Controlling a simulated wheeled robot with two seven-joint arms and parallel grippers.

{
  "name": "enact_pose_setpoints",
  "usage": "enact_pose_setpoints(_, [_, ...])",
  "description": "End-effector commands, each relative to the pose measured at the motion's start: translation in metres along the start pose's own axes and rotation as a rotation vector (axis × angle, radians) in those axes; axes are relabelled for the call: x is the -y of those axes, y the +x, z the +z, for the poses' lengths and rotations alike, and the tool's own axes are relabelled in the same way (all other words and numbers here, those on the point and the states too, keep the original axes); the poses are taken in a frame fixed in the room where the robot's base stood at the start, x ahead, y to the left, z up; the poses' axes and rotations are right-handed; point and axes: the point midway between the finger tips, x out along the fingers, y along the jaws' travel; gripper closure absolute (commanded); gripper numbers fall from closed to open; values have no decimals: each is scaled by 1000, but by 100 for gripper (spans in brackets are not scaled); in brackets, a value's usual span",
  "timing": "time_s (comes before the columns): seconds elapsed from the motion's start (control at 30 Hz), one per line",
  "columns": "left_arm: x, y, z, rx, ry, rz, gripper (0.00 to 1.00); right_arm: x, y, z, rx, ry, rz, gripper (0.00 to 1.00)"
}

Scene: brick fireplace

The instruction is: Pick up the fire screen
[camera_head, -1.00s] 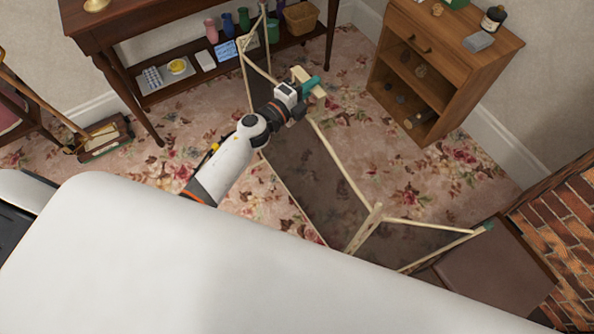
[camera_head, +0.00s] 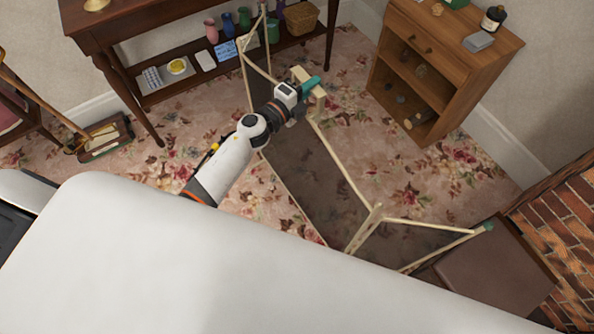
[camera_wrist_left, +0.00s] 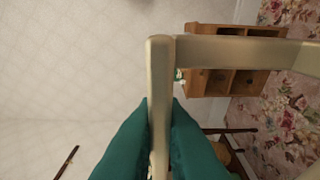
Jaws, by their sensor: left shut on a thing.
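The fire screen (camera_head: 313,182) is a folding screen with pale wooden edges and dark see-through panels. It stands on the floral carpet in the middle of the head view, its panels set at angles. My left gripper (camera_head: 309,86) is at the top of its middle panel, shut on a pale wooden part of the frame. In the left wrist view the two green fingers (camera_wrist_left: 160,140) press on both sides of a pale wooden bar (camera_wrist_left: 160,90), with a second bar running off to the right. The lower near part of the screen is hidden by my white body. My right gripper does not show.
A dark wooden table (camera_head: 125,40) with vases and a basket on its shelf stands behind the screen. A small wooden cabinet (camera_head: 440,55) stands at the back right. A brown box-like block (camera_head: 495,270) and a brick wall (camera_head: 565,240) are at the right. Carpet is clear between screen and cabinet.

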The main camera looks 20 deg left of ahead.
Motion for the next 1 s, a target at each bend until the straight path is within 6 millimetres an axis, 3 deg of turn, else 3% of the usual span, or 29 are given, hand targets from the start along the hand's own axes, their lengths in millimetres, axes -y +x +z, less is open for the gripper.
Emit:
enact_pose_setpoints(0.53, [-12,1,-1,0,4,8,100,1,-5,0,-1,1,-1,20])
enact_pose_setpoints(1.0, [-87,2,-1,1,6,11,100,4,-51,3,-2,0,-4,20])
